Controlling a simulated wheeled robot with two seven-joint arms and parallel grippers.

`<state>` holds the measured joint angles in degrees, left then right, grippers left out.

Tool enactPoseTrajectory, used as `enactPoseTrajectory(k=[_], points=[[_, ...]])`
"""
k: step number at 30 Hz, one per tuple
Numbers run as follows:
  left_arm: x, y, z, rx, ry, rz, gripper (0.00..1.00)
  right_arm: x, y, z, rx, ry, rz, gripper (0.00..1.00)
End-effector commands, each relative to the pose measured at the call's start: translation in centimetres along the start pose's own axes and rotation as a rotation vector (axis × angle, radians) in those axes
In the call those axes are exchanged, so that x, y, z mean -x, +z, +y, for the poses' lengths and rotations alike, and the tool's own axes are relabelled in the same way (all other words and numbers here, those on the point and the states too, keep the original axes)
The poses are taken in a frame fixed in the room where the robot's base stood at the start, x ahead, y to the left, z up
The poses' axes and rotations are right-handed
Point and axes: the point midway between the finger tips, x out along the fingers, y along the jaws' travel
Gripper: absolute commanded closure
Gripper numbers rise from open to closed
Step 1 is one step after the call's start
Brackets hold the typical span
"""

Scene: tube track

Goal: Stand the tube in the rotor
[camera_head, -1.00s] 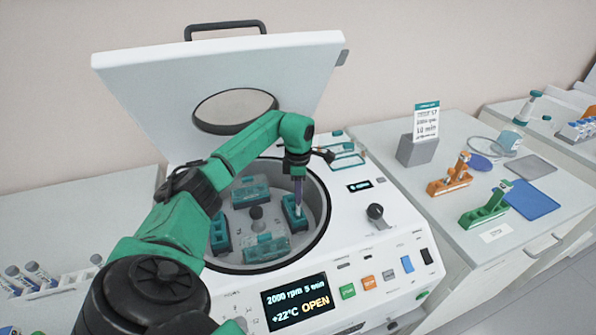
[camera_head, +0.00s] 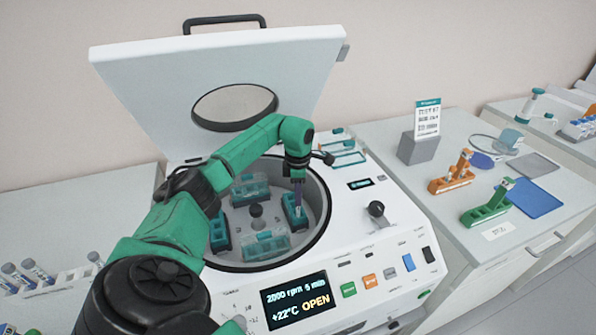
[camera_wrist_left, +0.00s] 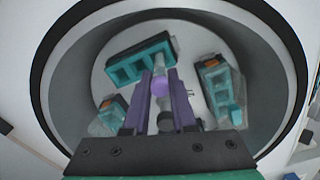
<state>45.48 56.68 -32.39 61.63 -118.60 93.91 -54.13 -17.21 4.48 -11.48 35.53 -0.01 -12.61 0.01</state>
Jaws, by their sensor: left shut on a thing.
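The centrifuge rotor (camera_head: 256,211) sits in the open round bowl, with several teal buckets around a dark central knob. My left gripper (camera_head: 298,190) points down over the right-hand bucket (camera_head: 295,219). Other buckets (camera_wrist_left: 219,88) show at the sides. My right gripper is not in view.
The raised white lid (camera_head: 290,85) stands behind the bowl, and the bowl rim surrounds my gripper. A rack with several tubes (camera_head: 65,280) stands at the lower left.

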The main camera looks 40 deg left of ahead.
Motion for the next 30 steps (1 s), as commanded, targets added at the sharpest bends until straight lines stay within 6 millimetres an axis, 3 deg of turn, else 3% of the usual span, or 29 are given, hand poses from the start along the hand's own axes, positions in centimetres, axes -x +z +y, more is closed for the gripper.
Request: enactPoseTrajectory(k=[30], points=[[-2.6, 0.0, 0.0, 0.000, 0.000, 0.000, 1.00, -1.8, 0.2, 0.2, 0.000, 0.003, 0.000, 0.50]])
